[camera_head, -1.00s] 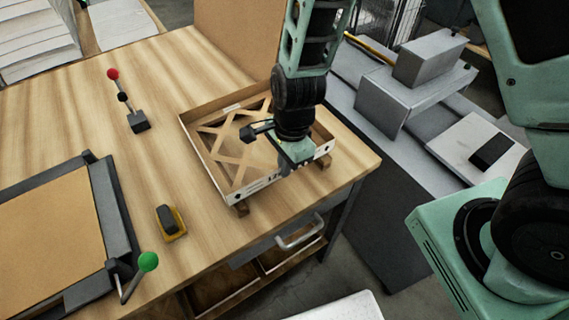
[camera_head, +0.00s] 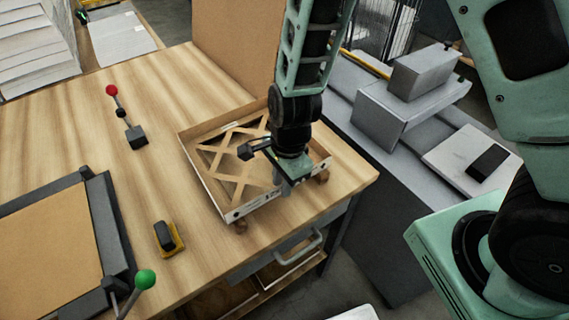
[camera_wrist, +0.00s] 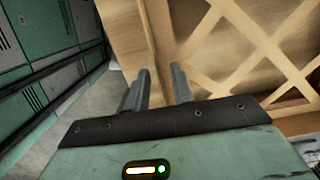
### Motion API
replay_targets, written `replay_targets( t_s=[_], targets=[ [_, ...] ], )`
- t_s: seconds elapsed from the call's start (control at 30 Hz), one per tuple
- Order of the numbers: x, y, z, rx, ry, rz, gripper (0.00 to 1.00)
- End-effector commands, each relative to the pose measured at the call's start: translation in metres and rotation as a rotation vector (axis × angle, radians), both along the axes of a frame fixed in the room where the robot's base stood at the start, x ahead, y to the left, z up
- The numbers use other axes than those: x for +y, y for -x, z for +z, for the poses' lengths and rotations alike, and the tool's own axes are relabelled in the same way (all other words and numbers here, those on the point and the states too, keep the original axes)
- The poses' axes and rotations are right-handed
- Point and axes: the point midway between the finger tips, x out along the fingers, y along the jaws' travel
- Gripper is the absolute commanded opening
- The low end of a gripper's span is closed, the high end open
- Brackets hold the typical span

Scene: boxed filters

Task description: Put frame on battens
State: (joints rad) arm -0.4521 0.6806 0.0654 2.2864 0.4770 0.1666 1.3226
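The frame (camera_head: 211,186) is a shallow open-topped tray with cardboard-brown lattice strips inside and a pale outer wall. It lies near the front right corner of the wooden table. Ends of the wooden battens (camera_head: 240,227) show at its front edge; their other parts are hidden under it. The frame appears to rest on them, but contact cannot be seen clearly. My gripper (camera_head: 287,186) points down at the frame's front right wall. In the wrist view my two fingers (camera_wrist: 161,82) stand on either side of the frame's wall (camera_wrist: 158,35) and appear closed on it.
A black and yellow block (camera_head: 168,238), a red-knobbed lever (camera_head: 125,117) and a dark-edged fixture (camera_head: 112,230) with a green-knobbed lever stand on the table (camera_head: 160,75). A brown upright panel (camera_head: 235,50) is behind the frame. Grey boxes (camera_head: 400,105) stand to the right.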

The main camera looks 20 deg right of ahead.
Motion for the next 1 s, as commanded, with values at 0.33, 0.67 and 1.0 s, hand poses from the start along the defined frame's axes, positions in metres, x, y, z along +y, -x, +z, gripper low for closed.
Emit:
replay_targets(
  t_s=[0.33,0.67,1.0],
  targets=[
    [-0.006,-0.003,0.060,-0.007,-0.003,0.001,0.24],
    [-0.012,-0.004,0.109,-0.003,-0.002,0.001,0.24],
    [-0.002,0.044,0.149,-0.056,-0.054,0.567,0.24]
  ],
)
